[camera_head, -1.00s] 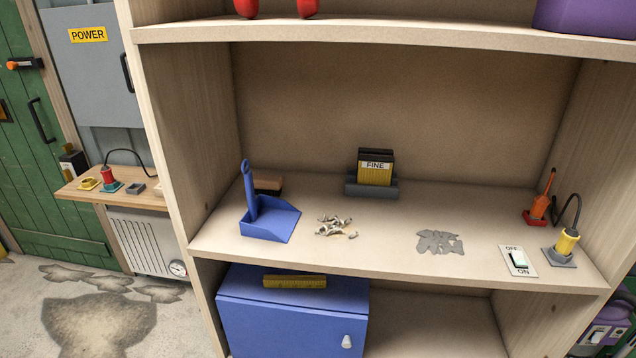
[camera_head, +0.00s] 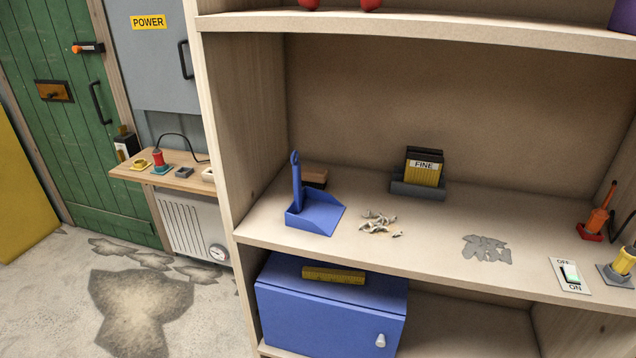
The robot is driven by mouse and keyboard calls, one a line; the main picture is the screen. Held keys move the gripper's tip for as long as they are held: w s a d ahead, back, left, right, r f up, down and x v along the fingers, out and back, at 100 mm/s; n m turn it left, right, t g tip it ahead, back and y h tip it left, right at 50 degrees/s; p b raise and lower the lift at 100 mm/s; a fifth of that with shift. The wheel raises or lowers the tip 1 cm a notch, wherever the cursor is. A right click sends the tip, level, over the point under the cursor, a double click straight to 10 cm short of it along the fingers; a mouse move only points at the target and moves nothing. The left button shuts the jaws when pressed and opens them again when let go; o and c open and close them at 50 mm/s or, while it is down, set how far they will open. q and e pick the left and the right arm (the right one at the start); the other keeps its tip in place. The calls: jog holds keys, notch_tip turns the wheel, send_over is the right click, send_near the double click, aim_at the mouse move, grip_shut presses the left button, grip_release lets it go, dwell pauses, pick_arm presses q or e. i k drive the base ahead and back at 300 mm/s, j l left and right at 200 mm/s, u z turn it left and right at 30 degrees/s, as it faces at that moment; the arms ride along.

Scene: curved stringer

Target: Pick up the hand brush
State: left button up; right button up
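A brown wooden block-like thing, probably the hand brush (camera_head: 315,175), lies at the back left of the middle shelf. It is partly hidden behind a blue dustpan (camera_head: 318,214) with an upright handle, so its full shape cannot be told. Neither of my grippers shows in the head view.
The middle shelf (camera_head: 390,258) also holds pale shavings (camera_head: 379,222), a "FINE" sandpaper holder (camera_head: 420,180), a grey patch (camera_head: 487,249), an on/off switch (camera_head: 571,275) and tools at the right. The left side panel (camera_head: 240,130) bounds it. A blue cabinet (camera_head: 330,305) stands below.

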aim_at(313, 177)
jog(key=i+j+z, duration=0.1)
jog(key=z, duration=0.3)
jog(key=i+j+z, duration=0.1)
jog(key=z, duration=0.3)
jog(key=j+z, duration=0.25)
jog(key=z, duration=0.15)
jog(key=i+j+z, duration=0.1)
jog(key=z, duration=0.3)
jog(key=k+j, duration=0.05)
jog(key=j, duration=0.05)
